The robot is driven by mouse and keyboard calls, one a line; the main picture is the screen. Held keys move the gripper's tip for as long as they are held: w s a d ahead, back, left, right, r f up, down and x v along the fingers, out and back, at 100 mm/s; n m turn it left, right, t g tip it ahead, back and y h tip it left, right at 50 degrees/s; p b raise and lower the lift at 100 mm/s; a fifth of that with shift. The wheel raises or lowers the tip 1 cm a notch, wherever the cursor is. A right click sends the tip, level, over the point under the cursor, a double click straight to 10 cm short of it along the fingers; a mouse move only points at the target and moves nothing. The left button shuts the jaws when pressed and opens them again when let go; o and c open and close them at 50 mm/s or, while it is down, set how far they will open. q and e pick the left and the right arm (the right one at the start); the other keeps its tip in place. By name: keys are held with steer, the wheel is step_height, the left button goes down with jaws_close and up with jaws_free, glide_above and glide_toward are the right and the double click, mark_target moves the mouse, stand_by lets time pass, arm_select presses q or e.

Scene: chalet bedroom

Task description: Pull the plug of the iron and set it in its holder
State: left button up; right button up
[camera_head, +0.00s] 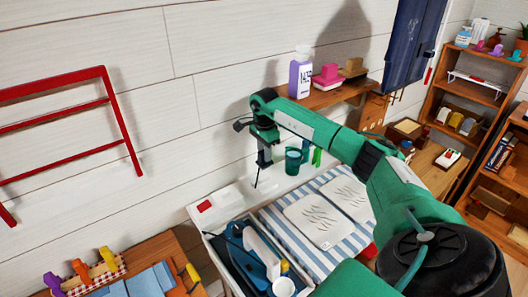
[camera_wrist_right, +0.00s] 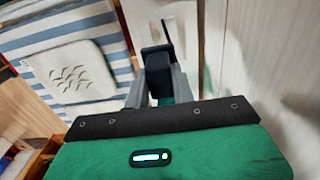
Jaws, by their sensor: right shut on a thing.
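My right gripper (camera_head: 264,158) points down in front of the white wall, above the back left end of the ironing surface. In the right wrist view its fingers (camera_wrist_right: 155,85) are shut on a dark block, the plug (camera_wrist_right: 158,68). A short dark cord piece (camera_head: 257,181) shows below the gripper. I cannot tell whether the plug touches the wall or a socket. The iron (camera_head: 262,252), white and blue, sits in a dark tray-like holder (camera_head: 228,262) at the board's left end. My left gripper is not in view.
A striped ironing board (camera_head: 282,232) carries light folded cloths (camera_head: 315,220). A teal mug (camera_head: 293,162) stands beside the gripper. A shelf (camera_head: 335,94) with a purple bottle (camera_head: 300,76) is above. A red rack (camera_head: 70,115) is on the left wall.

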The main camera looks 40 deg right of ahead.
mark_target(264, 168)
steer(key=shift+f+b, duration=1.9)
steer(key=shift+f, duration=1.75)
steer(key=shift+f+b, duration=0.55)
steer(key=shift+f, duration=0.25)
steer(key=shift+f, duration=0.15)
steer(key=o, duration=1.1)
steer(key=shift+c, duration=0.2)
